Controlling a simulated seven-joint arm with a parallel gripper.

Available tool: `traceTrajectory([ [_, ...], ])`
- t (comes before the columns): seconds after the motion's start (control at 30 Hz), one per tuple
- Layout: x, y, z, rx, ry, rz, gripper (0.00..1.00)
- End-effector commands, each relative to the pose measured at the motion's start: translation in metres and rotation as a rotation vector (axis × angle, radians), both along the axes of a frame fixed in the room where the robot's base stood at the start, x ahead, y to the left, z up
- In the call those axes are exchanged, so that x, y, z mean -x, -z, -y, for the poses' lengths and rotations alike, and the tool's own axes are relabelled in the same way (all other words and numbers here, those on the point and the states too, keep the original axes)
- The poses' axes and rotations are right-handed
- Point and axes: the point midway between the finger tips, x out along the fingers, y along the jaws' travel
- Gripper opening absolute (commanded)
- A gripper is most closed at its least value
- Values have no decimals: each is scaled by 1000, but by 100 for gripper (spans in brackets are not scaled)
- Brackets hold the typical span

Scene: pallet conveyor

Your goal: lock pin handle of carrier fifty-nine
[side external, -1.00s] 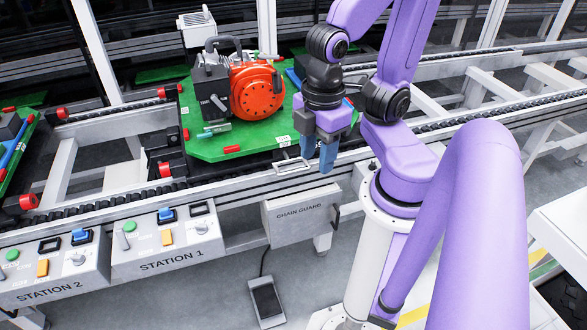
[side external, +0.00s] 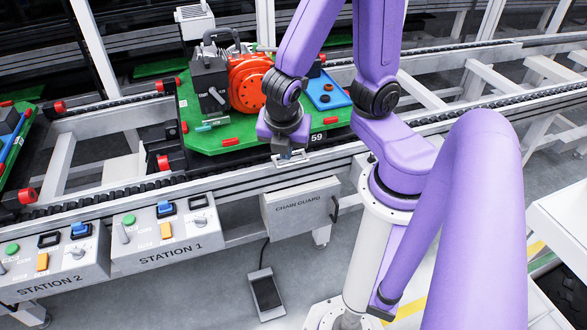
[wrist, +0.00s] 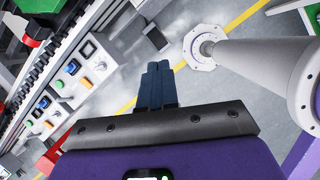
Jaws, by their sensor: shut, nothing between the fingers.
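Carrier fifty-nine (side external: 207,147) is a green plate on the conveyor, with a white "59" label (side external: 317,137) at its front right corner. A small teal bar-shaped piece (side external: 213,125), possibly the lock pin handle, lies near its front left part; I cannot tell for sure. My gripper (side external: 282,156) is over the carrier's front edge, right of the teal piece and apart from it. Its fingers are foreshortened there. In the wrist view my gripper (wrist: 158,67) is shut and empty, pointing toward the floor. The teal piece is not recognisable there.
An orange-red motor (side external: 249,82) and a dark grey block (side external: 209,88) stand on the carrier, with a blue tray (side external: 328,93) at right. A metal bracket (side external: 293,160) sits on the front rail by my fingers. The chain guard (side external: 301,208) and Station 1 panel (side external: 168,236) are in front.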

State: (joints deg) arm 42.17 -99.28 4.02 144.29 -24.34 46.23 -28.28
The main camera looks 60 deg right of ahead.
Motion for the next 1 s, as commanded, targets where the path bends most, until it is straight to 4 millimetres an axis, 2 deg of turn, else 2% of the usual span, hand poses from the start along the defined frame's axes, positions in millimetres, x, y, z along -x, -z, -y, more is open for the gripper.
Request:
traceTrajectory([
  [0.2, -29, 34, 18, 222, -405, -145, 0],
  [0.5, -50, 82, 40, 439, -980, -470, 0],
  [0.8, -44, 131, 62, 498, -1552, -880, 0],
  [1.0, -32, 153, 72, 457, -1824, -1076, 0],
])
